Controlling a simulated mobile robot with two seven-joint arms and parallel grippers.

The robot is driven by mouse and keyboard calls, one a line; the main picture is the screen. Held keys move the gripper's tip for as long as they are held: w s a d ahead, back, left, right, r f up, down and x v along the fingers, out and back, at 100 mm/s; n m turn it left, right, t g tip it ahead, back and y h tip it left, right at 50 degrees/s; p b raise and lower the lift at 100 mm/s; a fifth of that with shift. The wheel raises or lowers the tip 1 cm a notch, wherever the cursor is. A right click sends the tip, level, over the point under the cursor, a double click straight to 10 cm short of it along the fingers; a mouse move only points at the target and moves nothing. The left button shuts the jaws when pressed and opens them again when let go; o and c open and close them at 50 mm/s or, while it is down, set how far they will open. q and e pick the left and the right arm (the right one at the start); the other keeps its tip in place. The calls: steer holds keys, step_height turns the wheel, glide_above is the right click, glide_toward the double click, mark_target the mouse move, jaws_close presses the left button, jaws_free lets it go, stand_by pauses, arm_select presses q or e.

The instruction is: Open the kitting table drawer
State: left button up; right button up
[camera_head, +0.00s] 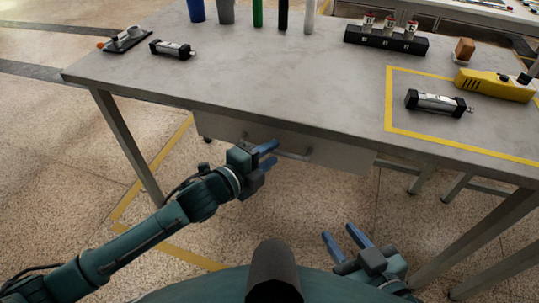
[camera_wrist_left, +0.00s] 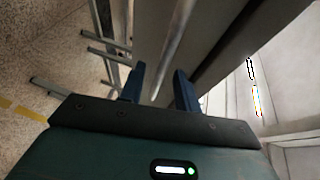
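The kitting table (camera_head: 280,75) has a grey top, and its closed-looking drawer (camera_head: 340,152) hangs under the front edge. A thin bar handle (camera_head: 293,155) runs along the drawer front, partly hidden behind my left gripper. My left gripper (camera_head: 270,156) is at the drawer front with blue fingers apart. In the left wrist view the handle (camera_wrist_left: 172,50) runs lengthwise between the open fingers (camera_wrist_left: 158,80); I cannot tell whether they touch it. My right gripper (camera_head: 345,238) is open and empty, low in front of the table.
On the tabletop are several upright cylinders (camera_head: 258,12), a black holder (camera_head: 385,40), a yellow tool (camera_head: 492,85) and a silver-and-black cylinder part (camera_head: 436,102) inside a yellow outline. Table legs (camera_head: 128,145) stand at both sides. The floor before the drawer is clear apart from my arms.

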arm_select(q)
steer(key=shift+w+d, duration=0.2)
steer(key=shift+w, duration=0.05)
steer(key=shift+c, duration=0.4)
jaws_close()
steer(key=shift+f, duration=0.1)
